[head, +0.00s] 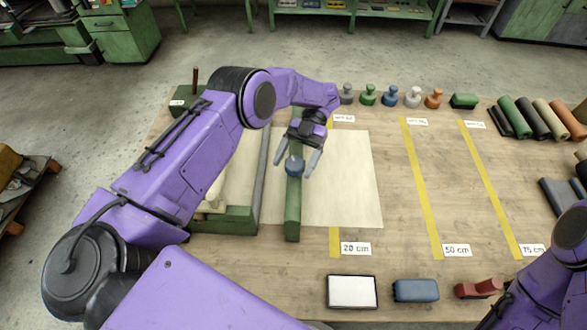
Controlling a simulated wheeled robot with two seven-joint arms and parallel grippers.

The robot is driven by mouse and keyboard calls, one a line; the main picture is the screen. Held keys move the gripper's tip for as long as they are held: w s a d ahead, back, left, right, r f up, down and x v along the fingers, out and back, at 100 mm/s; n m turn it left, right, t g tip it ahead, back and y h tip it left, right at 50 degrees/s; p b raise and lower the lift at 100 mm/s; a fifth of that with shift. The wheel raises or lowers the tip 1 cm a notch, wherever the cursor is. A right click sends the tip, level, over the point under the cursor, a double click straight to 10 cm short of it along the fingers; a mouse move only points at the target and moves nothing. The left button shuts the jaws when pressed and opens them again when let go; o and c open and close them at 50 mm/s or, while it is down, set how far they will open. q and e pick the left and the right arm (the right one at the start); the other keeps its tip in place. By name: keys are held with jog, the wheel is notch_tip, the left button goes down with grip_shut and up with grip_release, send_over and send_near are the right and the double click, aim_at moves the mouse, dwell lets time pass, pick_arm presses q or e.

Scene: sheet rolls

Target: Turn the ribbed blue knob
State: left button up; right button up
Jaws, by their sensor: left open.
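The blue knob (294,168) sits on top of a long green bar (293,217) that lies across the cream sheet (345,185). Its ribs are too small to make out. My left gripper (294,164) is open above the bar, fingers pointing down toward the front. One finger shows on each side of the knob; I cannot tell whether either touches it. My right arm shows at the lower right, but its gripper is out of view.
Yellow tapes marked 20 cm, 50 cm (424,190) and 75 cm cross the table. Several knobbed pieces (412,97) line the back edge. Coloured rolls (535,118) lie at the right. A white pad (352,291), blue block (415,290) and red piece (478,288) lie in front.

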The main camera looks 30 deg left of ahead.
pick_arm(q)
notch_tip(320, 180, up, 2)
jog(key=shift+r, duration=0.15)
jog(key=s+d+r+b, duration=0.6)
jog(key=s+r+b, duration=0.3)
jog(key=s, duration=0.3)
jog(key=shift+s+r, duration=0.3)
jog(key=shift+s, duration=0.1)
jog(key=shift+f, duration=0.1)
